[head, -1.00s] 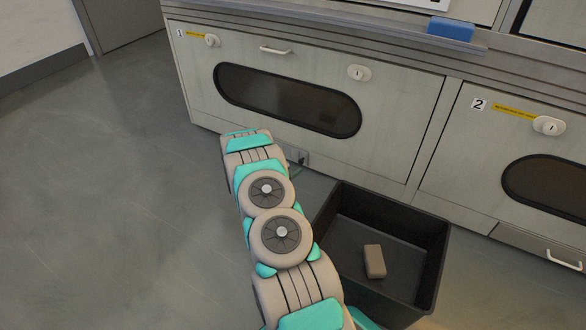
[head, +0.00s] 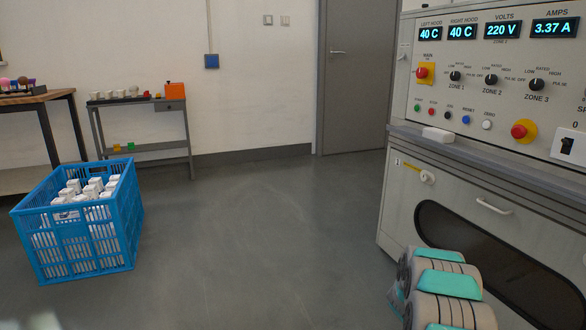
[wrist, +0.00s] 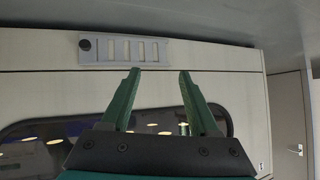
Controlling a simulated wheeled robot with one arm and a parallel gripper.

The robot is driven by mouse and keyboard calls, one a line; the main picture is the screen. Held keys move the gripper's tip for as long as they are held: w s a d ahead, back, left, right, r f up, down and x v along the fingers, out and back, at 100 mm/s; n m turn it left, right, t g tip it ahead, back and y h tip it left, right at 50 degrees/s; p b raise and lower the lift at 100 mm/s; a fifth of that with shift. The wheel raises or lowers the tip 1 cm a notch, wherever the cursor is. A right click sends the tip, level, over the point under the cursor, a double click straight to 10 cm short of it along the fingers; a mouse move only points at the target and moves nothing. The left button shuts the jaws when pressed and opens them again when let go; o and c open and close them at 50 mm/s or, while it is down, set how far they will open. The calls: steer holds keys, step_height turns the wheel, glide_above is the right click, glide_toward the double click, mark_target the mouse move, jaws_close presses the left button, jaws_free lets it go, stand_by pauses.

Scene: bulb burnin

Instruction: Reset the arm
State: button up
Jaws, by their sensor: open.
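In the wrist view my gripper (wrist: 160,78) is open, its two green fingers apart with nothing between them. Beyond the fingers is the pale front of a cabinet with a dark oval window (wrist: 50,140). A grey slotted plate (wrist: 125,50) shows beyond the fingertips. In the head view my arm shows at the bottom right, in front of the control cabinet (head: 400,205); my gripper is out of that view.
A blue crate (head: 85,245) of white boxes stands on the floor at left. Behind it are a small shelf table (head: 140,140) and a workbench (head: 60,95). A grey door (head: 352,80) is at the back. The middle floor is clear.

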steer(key=w+a+r+n+t+y, duration=0.1)
steer(key=a+r+n+y, duration=0.15)
steer(key=a+r, duration=0.4)
steer(key=a+r+n+y, duration=0.1)
steer(key=a+r+y, duration=0.25)
steer(key=a, duration=0.65)
steer(key=s+a+r+n+g+y, duration=0.1)
steer(key=s+a+r+n+y, duration=0.1)
steer(key=s+a+r, duration=0.4)
steer(key=s+a+r+n+g+y, duration=0.15)
steer(key=s+a, duration=0.25)
steer(key=a, duration=0.4)
steer(key=s+a+r+n+g, duration=0.2)
steer(key=s+a+r, duration=0.2)
steer(key=s, duration=0.6)
steer(key=s+a+r+n+g, duration=0.1)
steer(key=s+a+r, duration=0.25)
steer(key=s, duration=0.55)
steer(key=s+d+r+n+g, duration=0.1)
steer(key=s+g, duration=0.1)
steer(key=s, duration=0.9)
steer(key=s+d+r+n+g, duration=0.1)
steer(key=s+r+g, duration=0.1)
steer(key=s, duration=0.9)
step_height(320, 180, up, 11)
steer(key=p, duration=1.2)
steer(key=shift+w+a+r+h, duration=0.2)
steer(key=shift+w+a+h, duration=0.1)
steer(key=shift+h, duration=0.15)
